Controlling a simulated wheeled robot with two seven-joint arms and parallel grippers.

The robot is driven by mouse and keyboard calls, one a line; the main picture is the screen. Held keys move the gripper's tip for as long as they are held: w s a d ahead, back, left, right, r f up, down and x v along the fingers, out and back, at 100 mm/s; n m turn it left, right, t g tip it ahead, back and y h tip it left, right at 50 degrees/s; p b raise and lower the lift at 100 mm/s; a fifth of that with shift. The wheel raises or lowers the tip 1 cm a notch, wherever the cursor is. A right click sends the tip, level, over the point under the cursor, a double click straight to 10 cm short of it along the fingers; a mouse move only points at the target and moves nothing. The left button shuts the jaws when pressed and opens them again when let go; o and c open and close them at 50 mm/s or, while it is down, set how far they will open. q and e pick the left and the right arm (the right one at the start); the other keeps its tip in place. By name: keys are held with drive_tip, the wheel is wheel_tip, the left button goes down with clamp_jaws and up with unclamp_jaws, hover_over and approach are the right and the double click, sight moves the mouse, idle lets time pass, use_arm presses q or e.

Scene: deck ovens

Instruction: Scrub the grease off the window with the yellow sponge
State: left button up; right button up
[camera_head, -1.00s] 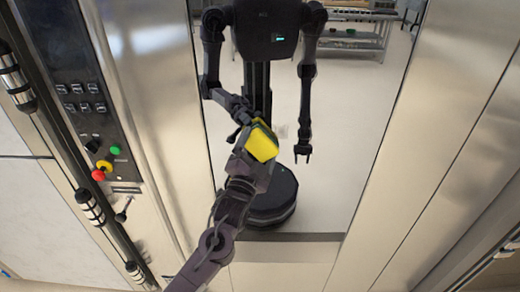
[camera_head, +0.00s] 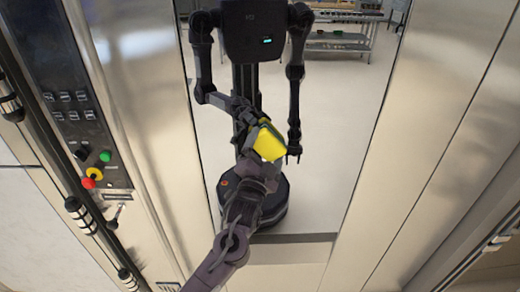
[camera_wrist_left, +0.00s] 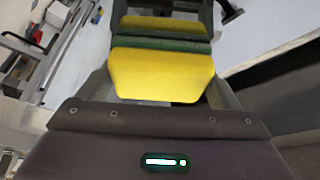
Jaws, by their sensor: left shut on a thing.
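My left gripper (camera_head: 257,162) is shut on the yellow sponge (camera_head: 269,143), in front of the window (camera_head: 340,120). The window is a tall mirror-like pane that reflects my body and the room. In the left wrist view the sponge (camera_wrist_left: 160,78) sits between the fingers, with a green layer on its far side. Another yellow band beyond the green looks like its reflection. The sponge is at or very close to the glass; I cannot tell whether it touches. No grease shows clearly. My right gripper shows only as a reflection.
A control panel (camera_head: 82,125) with red, yellow and green knobs stands left of the window. Brushed steel panels (camera_head: 425,130) flank the glass. A dark handle bar (camera_head: 75,207) runs down the far left. The shelves at the top appear in the reflection.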

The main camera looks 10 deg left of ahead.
sight(293, 138)
use_arm(q)
drive_tip(key=shift+w+d, duration=0.2)
drive_tip(key=shift+d, duration=0.45)
drive_tip(key=shift+w+d, duration=0.2)
drive_tip(key=shift+d, duration=0.45)
drive_tip(key=shift+w+d+b, duration=0.2)
drive_tip(key=shift+w+d, duration=0.05)
drive_tip(key=shift+d, duration=0.6)
drive_tip(key=shift+w+d+b, duration=0.15)
drive_tip(key=shift+w+d, duration=0.05)
drive_tip(key=shift+d, duration=0.65)
